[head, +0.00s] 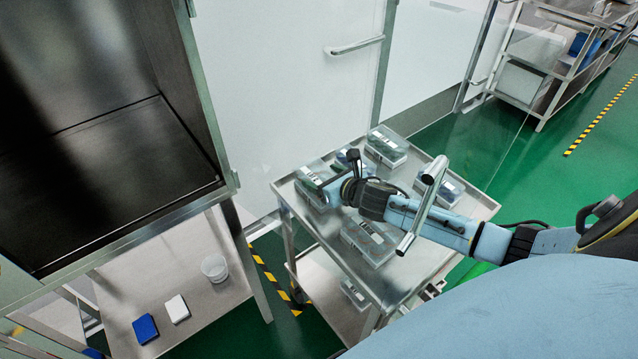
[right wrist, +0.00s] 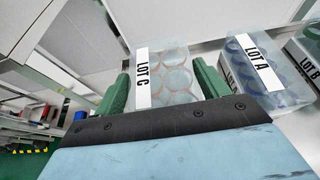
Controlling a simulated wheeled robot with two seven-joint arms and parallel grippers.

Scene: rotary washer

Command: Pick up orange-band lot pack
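The orange-band lot pack (right wrist: 165,80), a clear box labelled LOT C with orange-brown rings, lies ahead of my right gripper (right wrist: 162,86) in the right wrist view. The green fingers are spread, one on each side of the pack. A narrow gap shows at the left finger; contact at the right finger cannot be told. In the head view my right gripper (head: 332,191) is over the far-left part of the steel trolley (head: 440,259), at a pack (head: 309,187) that it partly covers. My left gripper is in neither view.
A LOT A pack (right wrist: 262,72) with blue rings stands right of LOT C, with LOT B (right wrist: 307,48) beyond. Other clear packs (head: 386,146) (head: 369,240) share the trolley. A metal bar handle (head: 423,205) crosses my right arm in view. A dark open chamber (head: 90,130) is at left.

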